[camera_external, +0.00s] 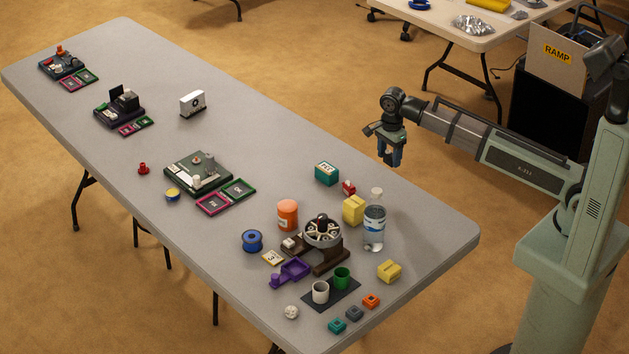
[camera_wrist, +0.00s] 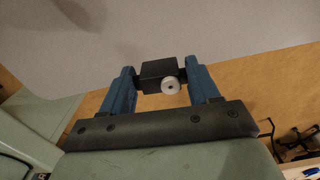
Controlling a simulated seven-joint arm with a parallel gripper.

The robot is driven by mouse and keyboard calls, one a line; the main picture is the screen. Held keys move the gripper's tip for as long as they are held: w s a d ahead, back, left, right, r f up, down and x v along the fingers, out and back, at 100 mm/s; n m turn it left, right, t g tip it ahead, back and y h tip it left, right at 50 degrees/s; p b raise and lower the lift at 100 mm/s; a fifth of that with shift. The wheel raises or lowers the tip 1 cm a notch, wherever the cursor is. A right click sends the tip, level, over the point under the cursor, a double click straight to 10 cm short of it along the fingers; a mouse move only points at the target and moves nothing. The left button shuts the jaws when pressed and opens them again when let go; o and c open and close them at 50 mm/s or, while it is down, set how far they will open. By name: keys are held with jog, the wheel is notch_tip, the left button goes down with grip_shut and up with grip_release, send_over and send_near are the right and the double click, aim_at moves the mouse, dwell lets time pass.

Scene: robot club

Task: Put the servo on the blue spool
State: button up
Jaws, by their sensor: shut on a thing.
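My gripper (camera_external: 391,154) is raised above the far right side of the table in the external view. In the wrist view my gripper (camera_wrist: 160,83) has its two blue fingers shut on the servo (camera_wrist: 152,75), a small black block with a round white-grey disc. The servo is hard to make out between the fingers in the external view. The blue spool (camera_external: 252,241) stands on the table at the front, left of the dark carousel stand. My gripper is well apart from it, to the right and higher.
A clear bottle (camera_external: 374,226), yellow block (camera_external: 353,210), orange jar (camera_external: 288,215) and teal box (camera_external: 327,173) stand between my gripper and the spool. The carousel stand (camera_external: 322,232) and purple tray (camera_external: 291,271) are right of the spool.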

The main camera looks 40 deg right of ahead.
jog(key=shift+r, duration=0.45)
jog(key=s+a+n, duration=0.2)
jog(key=s+a, duration=0.1)
jog(key=a, duration=0.9)
notch_tip(320, 180, up, 4)
jog(key=m, duration=0.1)
send_over(251, 236)
jog(key=shift+s+f, duration=0.1)
jog(key=shift+f, duration=4.65)
